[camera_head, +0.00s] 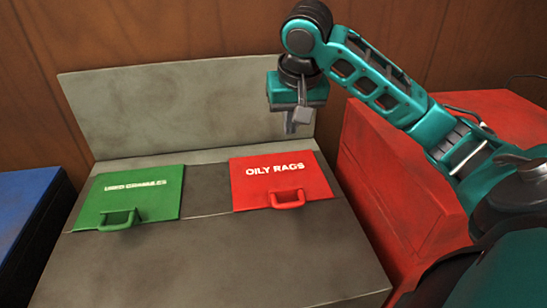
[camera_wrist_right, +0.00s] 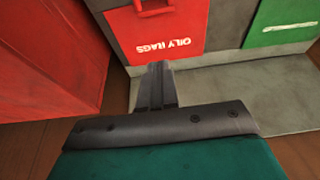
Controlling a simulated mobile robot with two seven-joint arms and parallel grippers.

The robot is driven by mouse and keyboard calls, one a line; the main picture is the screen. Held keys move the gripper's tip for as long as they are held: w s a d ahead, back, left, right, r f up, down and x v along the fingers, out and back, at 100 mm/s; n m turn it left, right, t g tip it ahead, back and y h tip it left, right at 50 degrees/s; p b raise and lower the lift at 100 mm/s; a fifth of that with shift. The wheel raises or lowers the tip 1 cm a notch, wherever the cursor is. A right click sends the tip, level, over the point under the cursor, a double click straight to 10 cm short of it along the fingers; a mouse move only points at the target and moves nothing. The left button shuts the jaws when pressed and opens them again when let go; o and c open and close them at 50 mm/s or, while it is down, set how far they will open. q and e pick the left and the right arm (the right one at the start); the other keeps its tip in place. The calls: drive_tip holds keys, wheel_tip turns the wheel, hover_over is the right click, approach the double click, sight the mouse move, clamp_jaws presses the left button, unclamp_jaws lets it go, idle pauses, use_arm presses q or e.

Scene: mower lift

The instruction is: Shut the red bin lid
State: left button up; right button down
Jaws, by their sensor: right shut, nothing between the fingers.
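The red lid (camera_head: 280,180), lettered "OILY RAGS", lies flat on the right part of the grey bin unit (camera_head: 225,260). It looks shut, with its red handle (camera_head: 288,198) at the front edge. The red lid also shows upside down in the right wrist view (camera_wrist_right: 178,25). My right gripper (camera_head: 292,124) is shut and empty, pointing down above the back edge of the red lid, in front of the grey back panel. It appears apart from the lid. In the right wrist view its fingers (camera_wrist_right: 157,72) are together. My left gripper is not in view.
A green lid (camera_head: 135,193) with a green handle lies flat left of the red one. The grey back panel (camera_head: 190,105) stands behind both. A red cabinet (camera_head: 385,185) stands at the right, under my right arm. A blue box (camera_head: 25,205) stands at the left.

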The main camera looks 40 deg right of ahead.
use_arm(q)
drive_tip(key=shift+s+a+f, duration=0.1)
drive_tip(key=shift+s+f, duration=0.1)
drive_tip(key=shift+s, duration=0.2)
use_arm(e)
wheel_tip(320, 180, down, 13)
drive_tip(key=shift+w+d, duration=0.4)
drive_tip(key=shift+w, duration=0.05)
